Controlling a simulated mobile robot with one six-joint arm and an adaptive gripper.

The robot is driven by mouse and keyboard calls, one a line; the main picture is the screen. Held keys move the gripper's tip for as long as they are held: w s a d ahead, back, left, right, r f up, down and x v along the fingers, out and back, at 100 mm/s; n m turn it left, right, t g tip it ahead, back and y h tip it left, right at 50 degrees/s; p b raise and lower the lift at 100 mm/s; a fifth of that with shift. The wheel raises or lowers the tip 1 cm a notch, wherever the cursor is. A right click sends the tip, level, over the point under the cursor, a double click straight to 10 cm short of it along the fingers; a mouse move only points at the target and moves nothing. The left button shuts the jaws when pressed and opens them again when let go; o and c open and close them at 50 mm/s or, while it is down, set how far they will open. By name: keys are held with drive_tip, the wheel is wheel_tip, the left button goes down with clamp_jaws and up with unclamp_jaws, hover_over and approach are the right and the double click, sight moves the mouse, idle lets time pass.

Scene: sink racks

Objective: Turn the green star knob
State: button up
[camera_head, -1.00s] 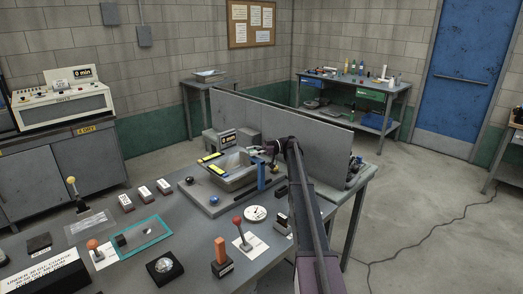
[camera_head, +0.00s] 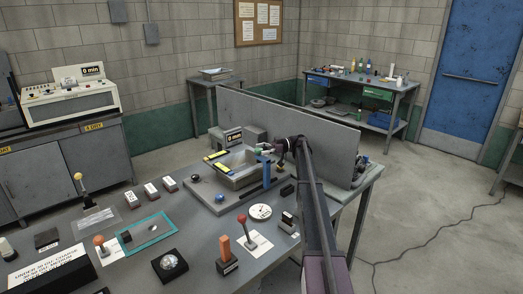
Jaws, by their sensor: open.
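My gripper (camera_head: 270,149) is small and dark at the far end of my arm, at the back right of the grey sink basin (camera_head: 238,179). Its jaws are open, pointing left over the basin's back edge. A small green piece (camera_head: 257,152) shows right at the fingertips and may be the green star knob. Its star shape is too small to make out. I cannot tell whether the fingers touch it or stand around it. A blue upright post (camera_head: 266,173) stands just below the gripper.
A grey partition (camera_head: 300,125) runs close behind the gripper.

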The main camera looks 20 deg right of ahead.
sight(262, 149)
drive_tip(key=d, duration=0.6)
drive_tip(key=shift+d, duration=0.2)
drive_tip(key=shift+s+r, duration=0.1)
